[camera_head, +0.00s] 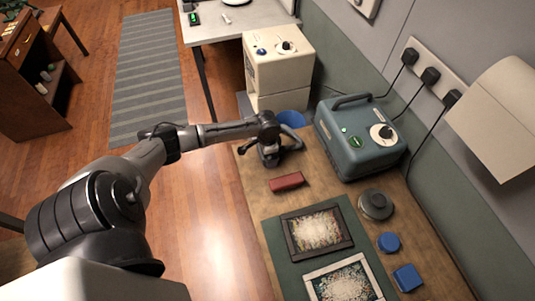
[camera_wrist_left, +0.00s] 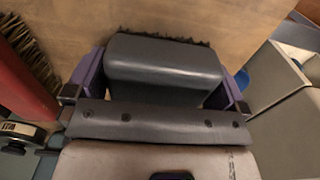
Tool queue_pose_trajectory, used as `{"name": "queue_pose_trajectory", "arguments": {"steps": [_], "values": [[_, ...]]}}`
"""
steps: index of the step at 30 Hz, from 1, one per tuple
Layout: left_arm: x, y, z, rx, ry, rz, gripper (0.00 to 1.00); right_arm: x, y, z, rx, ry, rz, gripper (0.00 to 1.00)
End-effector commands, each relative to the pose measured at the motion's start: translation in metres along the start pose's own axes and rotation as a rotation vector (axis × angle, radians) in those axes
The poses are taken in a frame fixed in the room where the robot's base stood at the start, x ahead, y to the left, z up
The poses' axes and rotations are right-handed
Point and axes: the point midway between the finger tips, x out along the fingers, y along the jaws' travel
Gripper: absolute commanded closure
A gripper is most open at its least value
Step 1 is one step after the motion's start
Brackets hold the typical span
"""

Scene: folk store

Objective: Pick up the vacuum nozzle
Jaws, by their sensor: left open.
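A dark grey block with bristles along its far edge, which looks like the vacuum nozzle (camera_wrist_left: 165,62), lies on the wooden table in the left wrist view. My left gripper (camera_head: 271,152) is over the table's far end in the head view, where it mostly hides the nozzle. In the left wrist view the purple fingers of my left gripper (camera_wrist_left: 162,82) are open, one on each side of the nozzle. I cannot tell whether they touch it. My right gripper is not in view.
A red brush (camera_head: 287,182) lies close in front of the gripper and also shows in the left wrist view (camera_wrist_left: 22,85). A blue-grey machine (camera_head: 350,147) stands to the right, with a blue bowl (camera_head: 291,118) behind. Framed pieces (camera_head: 342,244) lie nearer.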

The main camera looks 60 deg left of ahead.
Motion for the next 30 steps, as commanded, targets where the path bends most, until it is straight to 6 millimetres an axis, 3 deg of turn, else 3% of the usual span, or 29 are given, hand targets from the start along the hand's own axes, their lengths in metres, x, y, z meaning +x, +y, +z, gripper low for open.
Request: {"name": "queue_pose_trajectory", "arguments": {"steps": [7, 18, 30], "values": [[0.003, 0.0, 0.0, 0.0, 0.001, -0.001, 0.0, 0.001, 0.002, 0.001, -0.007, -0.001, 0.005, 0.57], [0.003, 0.0, 0.0, 0.0, 0.002, -0.001, 0.33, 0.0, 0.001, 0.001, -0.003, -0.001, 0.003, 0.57], [-0.008, -0.001, -0.001, 0.0, 0.003, -0.001, 0.33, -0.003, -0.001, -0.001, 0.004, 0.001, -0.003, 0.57]]}}
